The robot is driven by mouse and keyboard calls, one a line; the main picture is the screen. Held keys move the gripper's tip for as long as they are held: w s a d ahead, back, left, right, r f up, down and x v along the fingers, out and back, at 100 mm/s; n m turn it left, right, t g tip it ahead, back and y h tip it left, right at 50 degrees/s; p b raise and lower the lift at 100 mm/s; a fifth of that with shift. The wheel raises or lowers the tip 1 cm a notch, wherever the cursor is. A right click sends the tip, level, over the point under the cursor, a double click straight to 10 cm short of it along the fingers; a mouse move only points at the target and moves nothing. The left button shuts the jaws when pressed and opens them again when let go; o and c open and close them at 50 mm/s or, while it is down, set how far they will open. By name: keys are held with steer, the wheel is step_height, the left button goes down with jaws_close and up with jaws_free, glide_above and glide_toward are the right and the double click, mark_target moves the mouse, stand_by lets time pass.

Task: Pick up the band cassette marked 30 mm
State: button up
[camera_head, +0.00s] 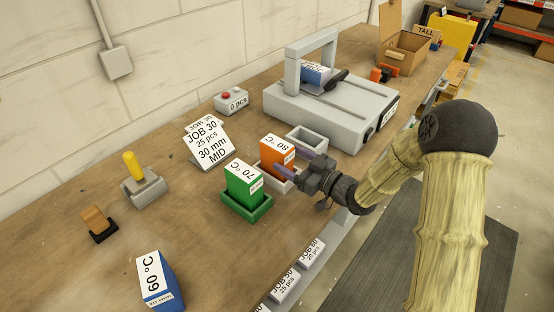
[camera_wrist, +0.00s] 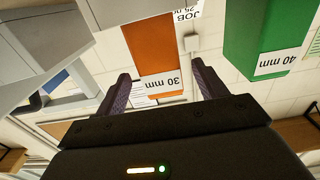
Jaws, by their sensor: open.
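The orange band cassette (camera_head: 275,152) stands upright in a pale holder (camera_head: 264,177) and shows "80 °C" on top in the head view. In the wrist view, the orange cassette (camera_wrist: 155,50) carries an upside-down label reading "30 mm". My gripper (camera_head: 290,163) is open at the cassette's right side in the head view. In the wrist view, my gripper (camera_wrist: 162,75) has one dark finger on each side of the cassette's labelled end. I cannot tell whether either finger touches it.
A green cassette (camera_head: 243,181) marked 70 °C stands close by in a green holder; its wrist-view label reads "40 mm" (camera_wrist: 276,64). An empty grey holder (camera_head: 306,140) is behind my gripper. A blue cassette (camera_head: 158,281), a job sign (camera_head: 209,143) and a grey machine (camera_head: 330,110) share the bench.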

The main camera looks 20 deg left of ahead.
mark_target(277, 151)
steer(key=x, duration=0.5)
steer(key=shift+w+a+p, duration=0.1)
steer(key=shift+a+p, duration=0.2)
steer(key=shift+p, duration=0.05)
steer(key=c, duration=1.3)
steer(key=shift+r, duration=0.1)
step_height(277, 151, up, 10)
